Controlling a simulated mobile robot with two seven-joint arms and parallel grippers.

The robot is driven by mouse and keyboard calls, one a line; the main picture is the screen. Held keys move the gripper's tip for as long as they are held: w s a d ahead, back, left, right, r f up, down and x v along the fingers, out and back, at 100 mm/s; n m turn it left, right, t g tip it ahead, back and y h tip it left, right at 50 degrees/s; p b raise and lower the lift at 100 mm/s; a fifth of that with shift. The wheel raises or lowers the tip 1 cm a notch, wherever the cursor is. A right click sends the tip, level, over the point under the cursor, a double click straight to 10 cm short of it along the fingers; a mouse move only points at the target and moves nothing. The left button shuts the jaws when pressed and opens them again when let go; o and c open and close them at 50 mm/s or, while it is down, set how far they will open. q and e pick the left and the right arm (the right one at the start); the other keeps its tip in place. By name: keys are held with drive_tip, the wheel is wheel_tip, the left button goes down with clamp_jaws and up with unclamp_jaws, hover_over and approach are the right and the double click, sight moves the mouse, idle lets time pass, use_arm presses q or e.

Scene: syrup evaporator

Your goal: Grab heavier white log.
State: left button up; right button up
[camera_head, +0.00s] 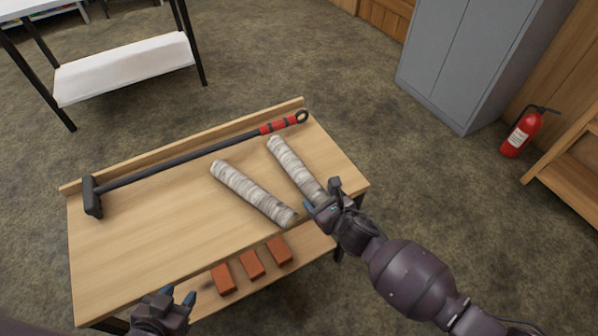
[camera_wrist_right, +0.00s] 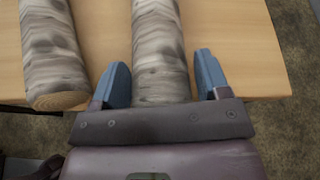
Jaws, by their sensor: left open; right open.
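Two pale, birch-like logs lie on the wooden table (camera_head: 130,245). The left log (camera_head: 250,190) lies slanted near the middle; its cut end faces me in the right wrist view (camera_wrist_right: 55,60). The right log (camera_head: 292,165) lies nearly parallel to it, closer to the table's right end. My right gripper (camera_head: 322,203) is open at the near end of the right log. In the right wrist view its blue fingertips (camera_wrist_right: 160,80) stand on either side of that log (camera_wrist_right: 160,50), with gaps visible. My left gripper (camera_head: 178,298) is open and empty by the table's front edge. Which log is heavier cannot be seen.
A long black tool with a red grip (camera_head: 190,158) lies along the table's raised back edge. Several orange-red bricks (camera_head: 252,265) rest on a lower shelf at the front. A grey cabinet (camera_head: 465,55) and red extinguisher (camera_head: 522,132) stand to the right.

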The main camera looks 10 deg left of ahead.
drive_tip(key=shift+r, duration=0.15)
drive_tip(key=c, duration=1.1)
drive_tip(key=shift+o, duration=0.2)
drive_tip(key=shift+w+r, duration=0.15)
drive_tip(key=shift+r, duration=0.35)
wheel_tip(320, 180, up, 5)
drive_tip(key=shift+w+r+p, duration=0.1)
drive_tip(key=shift+p, duration=1.15)
use_arm(q)
drive_tip(key=shift+t, duration=0.3)
drive_tip(key=r+p, duration=0.1)
drive_tip(key=r, duration=0.1)
drive_tip(key=r+p, duration=0.3)
drive_tip(key=r, duration=0.1)
drive_tip(key=shift+s+p, duration=0.25)
drive_tip(key=shift+p, duration=0.15)
use_arm(e)
wheel_tip(320, 180, up, 14)
drive_tip(key=shift+s, duration=0.2)
